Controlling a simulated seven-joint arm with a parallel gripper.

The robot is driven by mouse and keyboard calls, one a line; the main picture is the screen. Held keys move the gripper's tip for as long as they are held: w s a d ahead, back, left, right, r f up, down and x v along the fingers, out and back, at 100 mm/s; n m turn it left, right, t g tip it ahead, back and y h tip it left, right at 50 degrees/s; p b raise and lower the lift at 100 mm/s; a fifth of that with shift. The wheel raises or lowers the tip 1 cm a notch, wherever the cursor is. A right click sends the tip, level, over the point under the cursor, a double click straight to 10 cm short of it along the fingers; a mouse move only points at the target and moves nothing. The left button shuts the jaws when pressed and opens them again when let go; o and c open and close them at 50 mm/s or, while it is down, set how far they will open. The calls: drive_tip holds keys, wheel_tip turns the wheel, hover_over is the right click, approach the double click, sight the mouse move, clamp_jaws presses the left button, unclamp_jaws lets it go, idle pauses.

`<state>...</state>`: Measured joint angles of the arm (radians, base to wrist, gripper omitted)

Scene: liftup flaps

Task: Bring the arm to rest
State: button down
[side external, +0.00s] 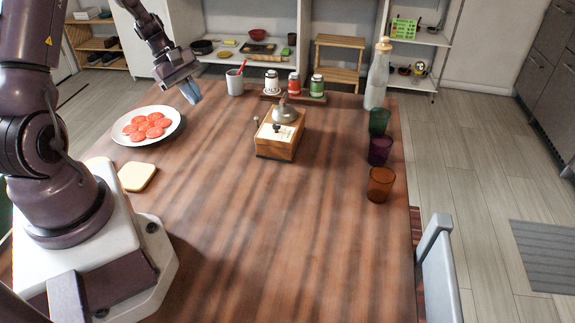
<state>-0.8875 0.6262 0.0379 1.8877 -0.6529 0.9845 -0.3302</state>
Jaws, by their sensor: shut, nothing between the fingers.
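My gripper (191,92) hangs in the upper left of the side external view, at the end of my arm. Its blue-grey fingers point down and are together, with nothing between them. My arm base stands at the table's left.
A wooden grinder box (279,138) stands mid-table. Behind it are spice jars (293,84). A bottle (377,80) and three coloured cups (380,150) line the right edge. A bread slice (137,177) lies near my base. The table's near middle (300,240) is clear. A chair (435,265) stands at right.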

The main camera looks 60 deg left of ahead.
drive_tip(key=s+d+r+m+t+y, duration=0.1)
drive_tip(key=s+d+r+m, duration=0.3)
drive_tip(key=d+r+m, duration=0.5)
drive_tip(key=s+d+r+m+t+y, duration=0.1)
drive_tip(key=s+d+r+m+y, duration=0.3)
drive_tip(key=d+r+m, duration=0.6)
drive_tip(key=s+d+r, duration=0.1)
drive_tip(key=d, duration=0.3)
drive_tip(key=shift+d+r+m+y, duration=0.3)
